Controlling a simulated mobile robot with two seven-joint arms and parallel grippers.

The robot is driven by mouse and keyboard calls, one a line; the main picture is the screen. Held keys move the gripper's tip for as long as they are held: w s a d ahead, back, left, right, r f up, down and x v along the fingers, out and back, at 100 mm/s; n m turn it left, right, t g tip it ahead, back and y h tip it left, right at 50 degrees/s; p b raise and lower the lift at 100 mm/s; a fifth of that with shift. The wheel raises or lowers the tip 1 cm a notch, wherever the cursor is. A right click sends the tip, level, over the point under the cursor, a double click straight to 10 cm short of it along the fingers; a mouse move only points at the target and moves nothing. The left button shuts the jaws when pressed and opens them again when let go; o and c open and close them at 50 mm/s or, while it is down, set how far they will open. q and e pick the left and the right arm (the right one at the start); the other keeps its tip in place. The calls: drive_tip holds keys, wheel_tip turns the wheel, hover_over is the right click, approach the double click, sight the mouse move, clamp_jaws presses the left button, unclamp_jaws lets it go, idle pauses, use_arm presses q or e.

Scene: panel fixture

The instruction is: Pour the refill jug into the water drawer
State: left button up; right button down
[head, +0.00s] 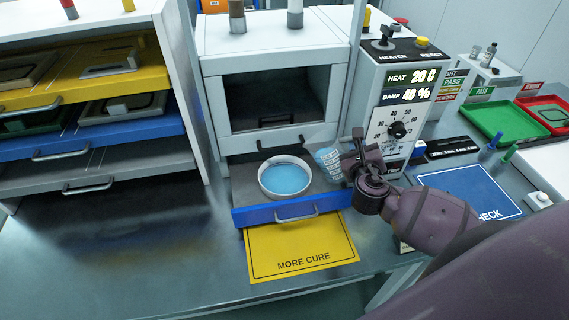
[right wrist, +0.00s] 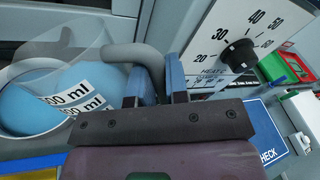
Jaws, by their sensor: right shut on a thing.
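The refill jug (head: 328,163) is clear with white ml markings. It is held beside the right rim of a round white basin (head: 263,190) holding blue water. The basin sits in the pulled-out water drawer (head: 272,213), which has a blue front and a handle. My right gripper (head: 350,167) is shut on the jug's grey handle (right wrist: 139,52), seen between the fingers in the right wrist view. There the clear jug (right wrist: 62,45) overlaps the basin's water, and it looks tilted toward the basin. I cannot make out a stream. My left gripper is not in view.
The chamber (head: 275,97) above the drawer has an open, dark front. The heater box (head: 397,105) stands close right of the jug, reading 20 C and 40 %. A yellow MORE CURE mat (head: 300,248) lies in front. A tray rack (head: 100,150) stands left.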

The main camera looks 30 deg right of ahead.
sight(339, 142)
drive_tip(key=shift+w+a+f, duration=0.1)
drive_tip(key=shift+w+a, duration=0.15)
drive_tip(key=shift+w+a+f+n+b, duration=0.15)
drive_tip(key=shift+w+a+n+b, duration=0.2)
drive_tip(key=shift+n, duration=0.25)
drive_tip(key=shift+a, duration=0.15)
drive_tip(key=shift+w+a, duration=0.15)
drive_tip(key=shift+n, duration=0.3)
drive_tip(key=shift+w+a+r, duration=0.1)
drive_tip(key=shift+a+r, duration=0.05)
drive_tip(key=shift+r, duration=0.05)
drive_tip(key=shift+w+a+r+n+g+p, duration=0.3)
drive_tip(key=shift+n+g+p, duration=0.15)
drive_tip(key=shift+n, duration=0.15)
drive_tip(key=shift+w+a+r+n+h, duration=0.15)
drive_tip(key=shift+w+a+n, duration=0.15)
drive_tip(key=shift+n, duration=0.2)
drive_tip(key=shift+w+a+n+h, duration=0.2)
drive_tip(key=shift+a+n, duration=0.15)
drive_tip(key=shift+n, duration=0.15)
idle(2.8)
